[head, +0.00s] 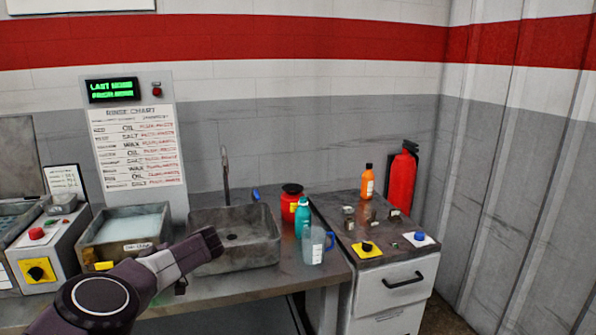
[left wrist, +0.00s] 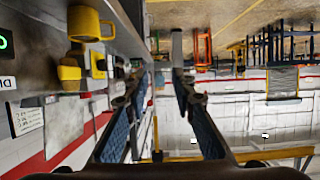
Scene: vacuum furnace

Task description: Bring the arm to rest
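My left arm (head: 120,290) comes in from the lower left in the head view, with a forearm link in front of the counter and sink. The left gripper's fingers are not clearly seen there. In the left wrist view my left gripper (left wrist: 156,82) has its two fingers spread apart with nothing between them, so it is open and empty. That view is turned, with the room's floor along the top. My right gripper is in neither view.
The sink (head: 262,240) lies behind my forearm. A blue jug (head: 314,246), a teal bottle (head: 302,217) and a red container (head: 290,203) stand right of it. An orange bottle (head: 367,182) stands on the cabinet (head: 392,290). A yellow mug (left wrist: 88,25) shows in the wrist view.

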